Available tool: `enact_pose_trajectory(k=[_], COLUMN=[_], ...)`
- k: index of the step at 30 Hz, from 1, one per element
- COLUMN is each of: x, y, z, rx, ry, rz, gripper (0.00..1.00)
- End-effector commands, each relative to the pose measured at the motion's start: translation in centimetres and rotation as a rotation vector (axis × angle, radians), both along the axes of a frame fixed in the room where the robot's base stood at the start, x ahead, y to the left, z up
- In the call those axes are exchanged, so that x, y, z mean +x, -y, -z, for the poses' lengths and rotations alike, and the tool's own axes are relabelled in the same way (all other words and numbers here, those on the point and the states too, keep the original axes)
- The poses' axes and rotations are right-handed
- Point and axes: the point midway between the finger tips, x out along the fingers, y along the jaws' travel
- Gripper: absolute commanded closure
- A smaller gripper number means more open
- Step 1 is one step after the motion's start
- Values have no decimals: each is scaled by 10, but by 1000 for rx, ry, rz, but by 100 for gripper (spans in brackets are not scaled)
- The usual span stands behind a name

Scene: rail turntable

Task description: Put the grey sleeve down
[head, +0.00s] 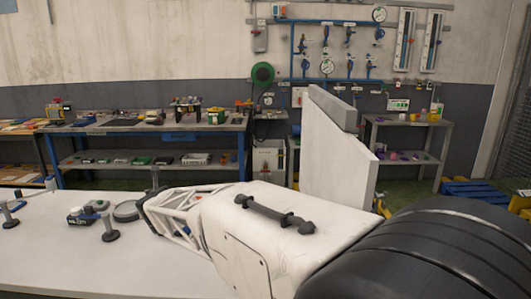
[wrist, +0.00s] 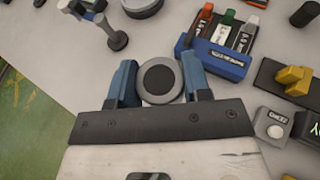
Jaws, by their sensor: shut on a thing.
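In the head view my arm reaches left over the white table (head: 60,262). There the fingertips and the sleeve are hidden behind my wrist or too small to make out.
In the wrist view, a blue holder (wrist: 212,60) with several labelled pieces stands to the right. Nearby are a yellow piece (wrist: 294,80) on a dark block and a grey block (wrist: 270,128). A grey post (wrist: 112,38) stands upper left. In the head view, a tall white panel (head: 335,150) stands behind my arm.

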Motion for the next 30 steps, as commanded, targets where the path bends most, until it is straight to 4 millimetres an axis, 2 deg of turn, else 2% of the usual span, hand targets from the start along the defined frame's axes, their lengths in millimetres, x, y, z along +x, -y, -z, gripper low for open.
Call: enact_pose_trajectory(k=[6,13,19,30], x=[-27,-48,-55,-56], y=[-14,-24,-27,-28], z=[4,8,10,10], rx=[0,0,1,0], ry=[8,13,15,15], rz=[-65,-114,-132,-134], gripper=[89,89,89,89])
